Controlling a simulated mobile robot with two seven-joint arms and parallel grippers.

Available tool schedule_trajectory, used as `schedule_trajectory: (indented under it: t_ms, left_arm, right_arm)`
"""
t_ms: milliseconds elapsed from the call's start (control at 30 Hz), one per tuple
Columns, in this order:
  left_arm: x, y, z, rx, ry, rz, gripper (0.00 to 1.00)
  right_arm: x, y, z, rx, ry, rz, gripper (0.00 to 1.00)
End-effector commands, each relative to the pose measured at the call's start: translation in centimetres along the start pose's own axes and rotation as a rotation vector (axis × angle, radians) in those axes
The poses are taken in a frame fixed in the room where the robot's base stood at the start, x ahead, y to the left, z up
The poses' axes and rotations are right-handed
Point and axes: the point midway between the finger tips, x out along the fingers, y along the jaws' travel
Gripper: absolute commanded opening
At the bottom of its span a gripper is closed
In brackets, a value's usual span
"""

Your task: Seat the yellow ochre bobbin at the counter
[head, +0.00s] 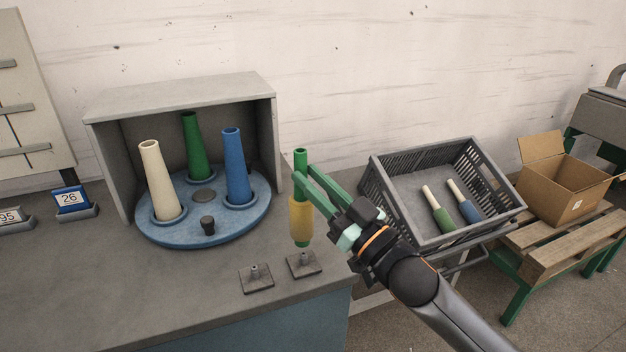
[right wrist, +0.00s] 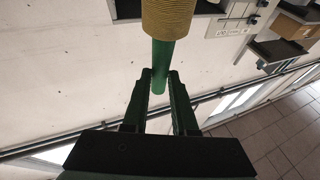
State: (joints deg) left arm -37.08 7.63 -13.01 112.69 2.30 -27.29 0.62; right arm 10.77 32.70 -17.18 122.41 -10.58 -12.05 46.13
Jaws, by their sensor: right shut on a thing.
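The yellow ochre bobbin (head: 301,220) is yellow ochre winding on a green tube, held upright above the grey worktop. My right gripper (head: 303,178) is shut on the bare green tube above the winding. In the right wrist view, the green tube (right wrist: 162,65) runs between the fingertips (right wrist: 160,82), with the winding (right wrist: 168,18) beyond. In the head view the bobbin's lower end is just above and behind a small square plate with a short peg (head: 303,264); I cannot tell whether they touch. A similar empty peg plate (head: 256,279) lies to its left. My left gripper is not in view.
A blue round table (head: 190,233) carries cream, green and blue cones under a grey hood (head: 185,95). Number displays (head: 70,199) stand at left. A grey crate (head: 440,243) with two bobbins and a cardboard box (head: 570,187) stand at right. The front left worktop is clear.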

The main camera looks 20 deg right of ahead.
Motion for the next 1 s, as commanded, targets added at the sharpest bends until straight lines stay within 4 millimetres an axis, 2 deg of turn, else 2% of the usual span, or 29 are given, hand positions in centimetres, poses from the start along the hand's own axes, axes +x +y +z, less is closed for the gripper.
schedule_trajectory:
  t_ms: [133,1000]
  left_arm:
    - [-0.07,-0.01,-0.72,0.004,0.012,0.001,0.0]
    - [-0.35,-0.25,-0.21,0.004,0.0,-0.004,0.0]
  right_arm:
    - [0.04,-0.02,-0.16,0.0,0.001,0.0,0.0]
    - [-0.23,0.04,-0.22,0.001,0.001,0.0,0.0]
